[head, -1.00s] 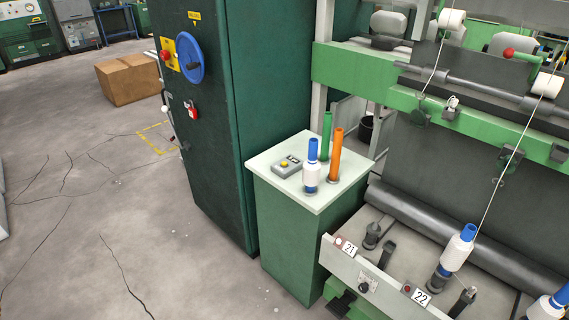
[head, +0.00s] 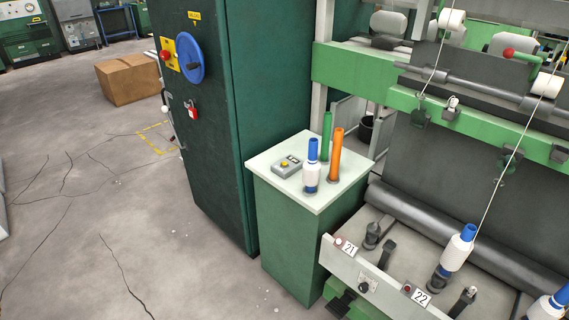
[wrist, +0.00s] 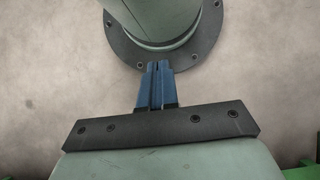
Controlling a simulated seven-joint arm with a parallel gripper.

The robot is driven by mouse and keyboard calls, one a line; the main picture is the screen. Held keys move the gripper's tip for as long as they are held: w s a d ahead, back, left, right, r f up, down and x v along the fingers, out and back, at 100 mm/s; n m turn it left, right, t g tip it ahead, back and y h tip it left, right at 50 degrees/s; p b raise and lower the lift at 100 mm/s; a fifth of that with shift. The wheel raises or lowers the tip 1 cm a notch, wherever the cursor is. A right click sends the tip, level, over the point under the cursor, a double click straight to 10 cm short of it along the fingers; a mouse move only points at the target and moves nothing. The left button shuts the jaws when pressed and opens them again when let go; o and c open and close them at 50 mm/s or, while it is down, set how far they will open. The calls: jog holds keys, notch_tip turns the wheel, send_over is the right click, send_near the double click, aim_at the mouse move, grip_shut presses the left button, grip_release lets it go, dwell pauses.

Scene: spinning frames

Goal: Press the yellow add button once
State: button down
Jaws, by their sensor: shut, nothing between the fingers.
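The yellow add button (head: 284,165) is on a small grey box (head: 287,167) that lies on the pale top of a green cabinet (head: 313,206). The box also carries a small dark display. My gripper does not show in the head view. In the wrist view my gripper (wrist: 158,66) shows as two blue fingers, shut together with nothing between them. The button and its box are not in the wrist view, so the distance from my gripper to them cannot be told.
A blue-tipped white bobbin (head: 311,170), a green tube (head: 326,136) and an orange tube (head: 336,155) stand right of the box. A tall dark green cabinet (head: 215,120) rises at left. The spinning frame (head: 340,70) fills the right. The floor at left is mostly clear.

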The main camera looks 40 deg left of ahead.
jog(key=shift+a, duration=0.1)
jog(key=w+a+r+n+t, duration=0.25)
jog(key=w+a+r, duration=0.4)
jog(key=a, duration=0.65)
jog(key=w+a+r+n+t, duration=0.2)
jog(key=w+a+r+n, duration=0.1)
jog(key=w+a, duration=0.8)
jog(key=w+a+r+n+t, duration=0.25)
jog(key=w+a+r, duration=0.25)
jog(key=a, duration=1)
jog(key=w+a+r+n+t+y, duration=0.1)
jog(key=a+r, duration=0.7)
jog(key=a, duration=0.3)
jog(key=w+a+r+n+t, duration=0.2)
jog(key=a+r, duration=0.7)
jog(key=a, duration=0.3)
jog(key=w+a+r+n+t+y, duration=0.1)
jog(key=a+r, duration=0.7)
jog(key=a, duration=0.3)
jog(key=w+a+r+t, duration=0.4)
jog(key=w+a+r, duration=0.7)
jog(key=r, duration=0.3)
jog(key=shift+a+r+m+t, duration=0.2)
jog(key=shift+r+m+t, duration=0.1)
jog(key=shift+t, duration=0.1)
